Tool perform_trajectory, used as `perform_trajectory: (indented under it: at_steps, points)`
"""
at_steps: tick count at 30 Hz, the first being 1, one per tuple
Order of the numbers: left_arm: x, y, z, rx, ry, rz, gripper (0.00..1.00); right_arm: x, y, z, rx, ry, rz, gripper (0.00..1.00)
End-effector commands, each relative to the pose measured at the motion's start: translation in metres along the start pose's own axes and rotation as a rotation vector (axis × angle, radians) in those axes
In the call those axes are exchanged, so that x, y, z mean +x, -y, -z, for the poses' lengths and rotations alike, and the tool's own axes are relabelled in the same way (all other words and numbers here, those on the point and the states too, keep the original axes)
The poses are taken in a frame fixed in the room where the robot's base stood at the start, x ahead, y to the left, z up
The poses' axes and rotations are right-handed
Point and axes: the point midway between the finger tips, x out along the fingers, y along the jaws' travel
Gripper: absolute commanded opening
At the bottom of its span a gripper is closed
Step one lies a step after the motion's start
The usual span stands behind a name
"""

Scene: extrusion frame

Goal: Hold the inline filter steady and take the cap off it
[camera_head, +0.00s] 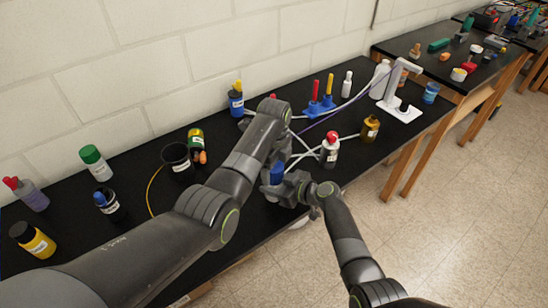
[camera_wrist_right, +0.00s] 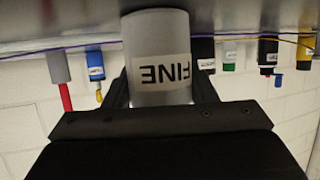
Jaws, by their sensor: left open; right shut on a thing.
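The inline filter (camera_wrist_right: 158,40) is a grey cylinder with a white label reading "FINE", upside down in the right wrist view. My right gripper (camera_wrist_right: 160,92) is shut on it, one finger on each side. In the head view a blue part (camera_head: 277,173), seemingly its cap, shows at the right gripper (camera_head: 280,188), near the table's front edge. My left gripper (camera_head: 276,157) is open just above the blue part. The left wrist and fingers partly hide the spot, so I cannot tell whether they touch it. The filter's grey body is mostly hidden in the head view.
A red-capped bottle (camera_head: 329,150) stands close right of the grippers, with an amber bottle (camera_head: 370,128) beyond. White tubes lie behind. A black cup (camera_head: 177,158) and several bottles stand left on the black table (camera_head: 140,178). A blue rack (camera_head: 318,108) is behind.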

Motion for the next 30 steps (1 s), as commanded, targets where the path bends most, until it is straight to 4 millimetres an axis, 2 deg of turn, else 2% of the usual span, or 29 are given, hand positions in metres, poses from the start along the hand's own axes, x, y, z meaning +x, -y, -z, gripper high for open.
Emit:
perform_trajectory:
  at_steps: [6, 15, 25, 30]
  points:
    - [0.015, 0.0, 0.0, -0.001, 0.0, 0.0, 0.69, 0.0, 0.0, 0.0, 0.0, 0.0, 0.0, 0.0]
    - [0.017, 0.0, 0.0, -0.001, 0.0, 0.001, 0.67, 0.0, 0.0, 0.0, 0.0, 0.0, 0.0, 0.0]
    - [0.017, 0.0, 0.0, -0.002, 0.0, 0.001, 0.24, 0.0, 0.0, 0.0, 0.0, 0.0, 0.0, 0.0]
    - [0.017, 0.0, 0.0, -0.05, 0.0, 0.001, 0.24, 0.0, 0.0, 0.0, 0.0, 0.0, 0.0, 0.0]
